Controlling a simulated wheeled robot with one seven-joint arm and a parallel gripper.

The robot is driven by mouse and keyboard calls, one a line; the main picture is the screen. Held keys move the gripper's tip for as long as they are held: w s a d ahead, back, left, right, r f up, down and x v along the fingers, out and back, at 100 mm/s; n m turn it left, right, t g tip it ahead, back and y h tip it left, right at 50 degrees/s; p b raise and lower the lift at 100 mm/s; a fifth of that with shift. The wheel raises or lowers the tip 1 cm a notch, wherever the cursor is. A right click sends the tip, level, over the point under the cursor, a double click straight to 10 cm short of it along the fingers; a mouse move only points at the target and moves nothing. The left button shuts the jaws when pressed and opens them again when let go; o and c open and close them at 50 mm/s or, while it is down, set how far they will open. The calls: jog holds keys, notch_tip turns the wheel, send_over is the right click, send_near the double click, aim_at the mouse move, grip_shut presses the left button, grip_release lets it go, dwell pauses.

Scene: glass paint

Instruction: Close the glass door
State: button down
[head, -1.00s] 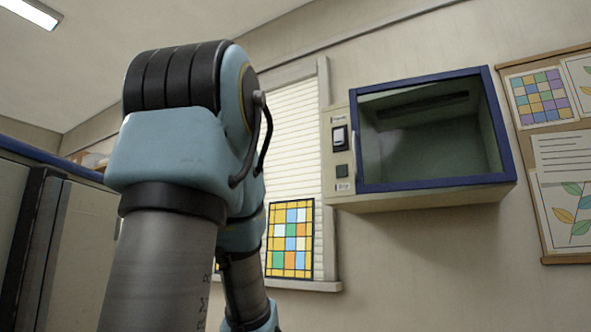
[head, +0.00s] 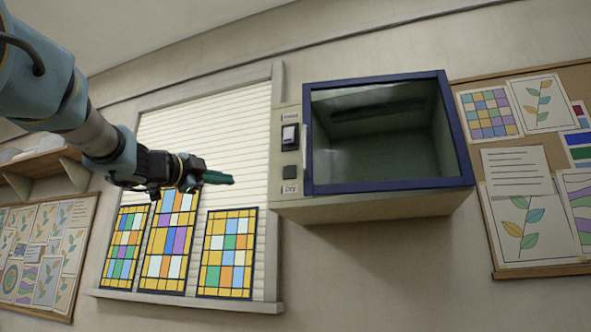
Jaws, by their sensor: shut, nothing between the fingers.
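The glass door (head: 388,187) has a dark blue frame and a clear pane, and sits on the front of a beige wall-mounted cabinet (head: 370,206). A pale vertical handle shows at its left edge, beside the control panel. The frame appears to lie close to the cabinet front; I cannot tell whether a small gap remains. The dim greenish interior shows through the pane and looks empty. My gripper (head: 231,179) has green fingers, shut and empty, pointing right. In the picture it is left of the cabinet, in front of the window blind, apart from the door.
The control panel (head: 289,150) has a dark rocker switch and a button. Left of the cabinet is a window with a white blind (head: 235,135) and stained-glass panels (head: 228,255). A pinboard (head: 540,262) hangs at right. A shelf (head: 40,165) is at far left.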

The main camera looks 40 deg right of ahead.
jog(key=s+d+r+m+g, duration=0.1)
jog(key=s+r+m+g, duration=0.1)
jog(key=s+m+g, duration=0.3)
jog(key=s+d+r+m+g, duration=0.2)
jog(key=s+r+m, duration=0.1)
jog(key=s, duration=0.4)
jog(key=shift+y, duration=0.4)
jog(key=d, duration=0.3)
jog(key=d+p, duration=0.1)
jog(key=d, duration=0.2)
jog(key=s+d+p, duration=0.1)
jog(key=d, duration=0.2)
jog(key=shift+d+f, duration=0.2)
jog(key=shift+f, duration=0.05)
jog(key=shift+m+g, duration=0.8)
jog(key=shift+g, duration=0.1)
jog(key=w+d+p, duration=0.4)
jog(key=d+p, duration=0.1)
jog(key=p, duration=0.1)
jog(key=shift+w+r, duration=0.15)
jog(key=shift+w, duration=0.25)
jog(key=shift+w, duration=0.1)
